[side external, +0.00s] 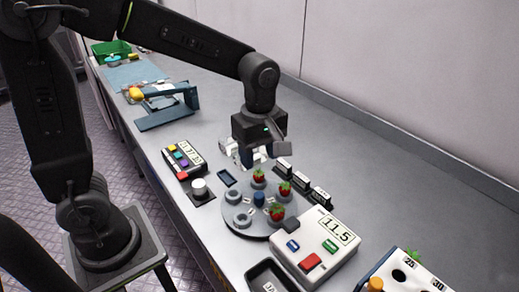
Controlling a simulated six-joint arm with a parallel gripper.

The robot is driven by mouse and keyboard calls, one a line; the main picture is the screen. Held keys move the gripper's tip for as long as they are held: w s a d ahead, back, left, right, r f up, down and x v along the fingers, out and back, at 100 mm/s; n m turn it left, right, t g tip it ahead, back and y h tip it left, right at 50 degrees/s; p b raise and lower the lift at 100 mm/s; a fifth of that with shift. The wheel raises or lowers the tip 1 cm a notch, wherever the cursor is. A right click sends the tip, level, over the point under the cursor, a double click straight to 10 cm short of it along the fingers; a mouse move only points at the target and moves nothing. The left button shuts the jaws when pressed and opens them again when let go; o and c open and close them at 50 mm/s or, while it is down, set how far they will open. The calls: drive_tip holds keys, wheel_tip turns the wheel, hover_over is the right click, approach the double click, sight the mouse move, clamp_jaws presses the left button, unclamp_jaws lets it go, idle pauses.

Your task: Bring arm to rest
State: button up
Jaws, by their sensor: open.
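My gripper (258,155) hangs from my black arm above the far edge of a round grey rack (240,216). Its jaws are open, though they are small and partly hidden behind the wrist block. Several red strawberries (278,212) with green tops sit on seats of the rack, at its far, right and near sides. Seats on the left of the rack look empty, and a blue knob stands at its centre. I cannot see anything held in the jaws.
A white device reading 11.5 (318,248) stands right of the rack. A button panel (183,158) and a white knob (200,188) stand left. A blue-grey stand (167,108) and green bin (111,50) are farther back. A black tray (268,280) lies in front. A wall borders the right.

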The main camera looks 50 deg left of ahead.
drive_tip(key=shift+r, duration=0.45)
drive_tip(key=s+a+r+m+t, duration=0.2)
drive_tip(key=s+m, duration=0.4)
drive_tip(key=m, duration=0.2)
drive_tip(key=s+a+r+m+t, duration=0.2)
drive_tip(key=s+m, duration=0.4)
drive_tip(key=m, duration=0.3)
drive_tip(key=shift+s+a+r+t, duration=0.2)
drive_tip(key=shift+s+r+t, duration=0.15)
drive_tip(key=shift+r+t, duration=0.4)
